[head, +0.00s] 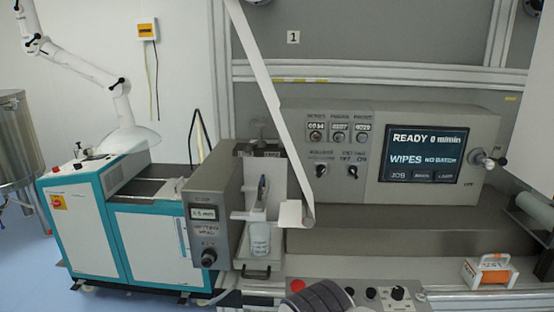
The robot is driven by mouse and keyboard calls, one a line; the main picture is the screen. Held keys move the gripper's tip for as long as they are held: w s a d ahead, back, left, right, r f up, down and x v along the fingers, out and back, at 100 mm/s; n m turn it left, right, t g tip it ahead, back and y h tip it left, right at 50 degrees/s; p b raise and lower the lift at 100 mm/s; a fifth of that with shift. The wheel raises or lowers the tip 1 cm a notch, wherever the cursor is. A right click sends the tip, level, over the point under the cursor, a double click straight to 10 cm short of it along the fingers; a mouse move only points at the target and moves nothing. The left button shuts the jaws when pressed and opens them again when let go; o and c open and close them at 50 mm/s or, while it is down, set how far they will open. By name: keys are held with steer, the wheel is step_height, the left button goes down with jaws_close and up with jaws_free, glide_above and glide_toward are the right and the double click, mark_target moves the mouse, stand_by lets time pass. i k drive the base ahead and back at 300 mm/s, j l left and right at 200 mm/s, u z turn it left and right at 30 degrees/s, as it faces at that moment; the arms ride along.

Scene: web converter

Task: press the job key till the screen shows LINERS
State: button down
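The dark screen (420,156) is set in the grey control panel right of centre. It reads "READY 0 m/min" on top, and "WIPES" and "NO BATCH" below. The job key (398,176), labelled "JOB", is at the lower left of the screen, beside two other labelled keys too small to read surely. Nothing covers the screen or the job key. My gripper's fingers are not in view. A dark rounded part at the bottom centre may be part of my arm, but I cannot tell.
Left of the screen are small counters (339,131) and switches. A knob (487,159) sticks out at its right. A pale web strip (270,100) hangs by a grey unit (215,220). An orange-and-white block (489,272) and a red button (298,286) are at the front.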

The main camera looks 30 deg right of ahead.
mark_target(393, 174)
steer(key=z, duration=1.65)
